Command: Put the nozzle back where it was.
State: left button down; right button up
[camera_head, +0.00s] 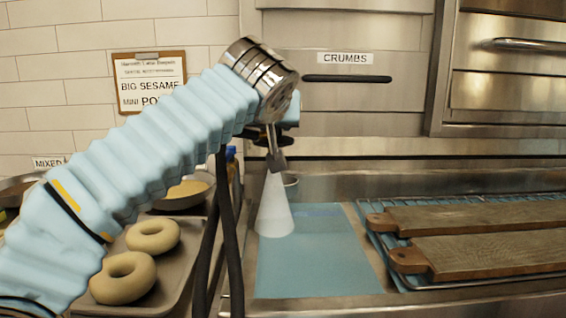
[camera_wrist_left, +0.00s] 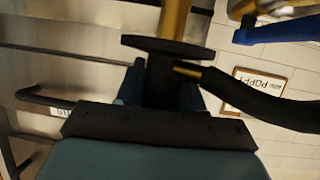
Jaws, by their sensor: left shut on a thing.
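My left gripper (camera_head: 284,140) is at the end of the pale-blue-sleeved arm, raised above the blue mat (camera_head: 320,270). The arm's metal wrist hides part of the jaws. In the left wrist view the jaws (camera_wrist_left: 162,90) are shut on the nozzle's black body (camera_wrist_left: 160,75), with a brass tube and a black flange above it. A dark hose (camera_wrist_left: 245,92) joins it from the right. In the head view the nozzle's grey tip (camera_head: 277,161) points down. Below it a whitish cone (camera_head: 275,205) widens to the mat; I cannot tell if it is spray. My right gripper is out of view.
A tray (camera_head: 172,285) with two bagels (camera_head: 125,277) lies at the left. Dark hoses (camera_head: 228,240) hang beside it. A bowl (camera_head: 188,191) stands behind. Wooden boards (camera_head: 480,217) lie on a rack at the right. A drawer labelled CRUMBS (camera_head: 345,57) is behind the gripper.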

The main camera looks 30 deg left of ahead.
pick_arm(q)
jog(key=w+a+f+b, duration=0.1)
jog(key=w+f, duration=0.4)
jog(key=f, duration=0.3)
jog(key=shift+w+f, duration=0.15)
jog(key=shift+f, duration=0.2)
jog(key=shift+f+b, duration=0.3)
jog(key=shift+b, duration=0.25)
jog(key=c, duration=0.7)
grip_release()
jog(key=shift+r, duration=0.1)
jog(key=v, duration=1.4)
jog(key=shift+w+a+r+b, duration=0.1)
jog(key=shift+r+b, duration=0.05)
jog(key=shift+b, duration=0.2)
